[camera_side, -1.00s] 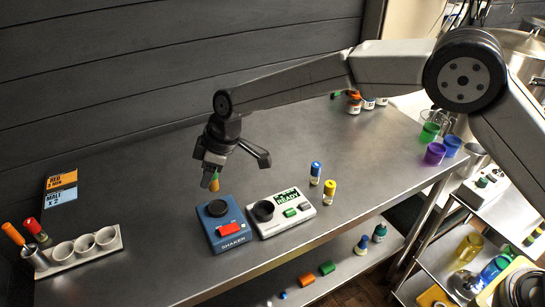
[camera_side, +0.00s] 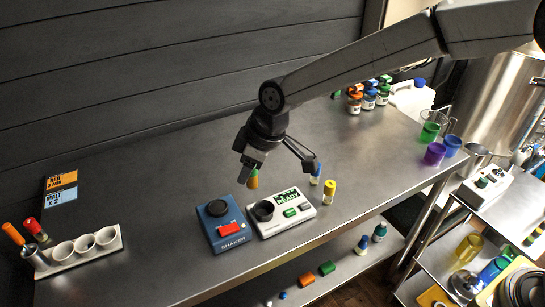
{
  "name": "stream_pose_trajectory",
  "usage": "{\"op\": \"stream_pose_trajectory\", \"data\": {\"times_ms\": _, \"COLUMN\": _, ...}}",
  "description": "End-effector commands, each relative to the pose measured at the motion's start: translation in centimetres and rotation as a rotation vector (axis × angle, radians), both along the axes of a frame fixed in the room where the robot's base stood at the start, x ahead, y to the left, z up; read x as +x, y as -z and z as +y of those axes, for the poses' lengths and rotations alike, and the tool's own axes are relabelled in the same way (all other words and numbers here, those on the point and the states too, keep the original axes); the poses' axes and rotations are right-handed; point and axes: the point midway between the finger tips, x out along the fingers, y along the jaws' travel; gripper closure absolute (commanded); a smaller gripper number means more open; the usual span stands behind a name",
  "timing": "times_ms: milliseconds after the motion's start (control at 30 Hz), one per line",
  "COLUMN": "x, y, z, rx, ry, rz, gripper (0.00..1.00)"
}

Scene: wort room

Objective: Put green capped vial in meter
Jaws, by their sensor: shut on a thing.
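My gripper (camera_side: 251,172) is shut on the green capped vial (camera_side: 253,181), whose lower part looks orange. The jaws hide part of it. The vial hangs upright or nearly so, above and slightly behind the meter. The vial is apart from the socket, which looks empty.
A blue capped vial (camera_side: 316,172) and a yellow capped vial (camera_side: 329,191) stand to the right. A white rack (camera_side: 77,256) is at the far left. Bottles (camera_side: 368,99) stand at the back.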

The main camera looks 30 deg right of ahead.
Motion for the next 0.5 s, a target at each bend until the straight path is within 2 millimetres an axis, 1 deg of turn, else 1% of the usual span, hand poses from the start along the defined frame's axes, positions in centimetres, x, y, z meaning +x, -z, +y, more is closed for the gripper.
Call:
{"op": "stream_pose_trajectory", "data": {"times_ms": 33, "x": -0.7, "y": -0.4, "z": -0.7, "rx": 0.000, "ry": 0.020, "rz": -0.001, "gripper": 1.00}}
{"op": "stream_pose_trajectory", "data": {"times_ms": 233, "x": -3.5, "y": -1.0, "z": -3.0, "rx": 0.002, "ry": 0.097, "rz": -0.004, "gripper": 1.00}}
{"op": "stream_pose_trajectory", "data": {"times_ms": 500, "x": -7.5, "y": -1.4, "z": -6.2, "rx": 0.007, "ry": 0.196, "rz": -0.006, "gripper": 1.00}}
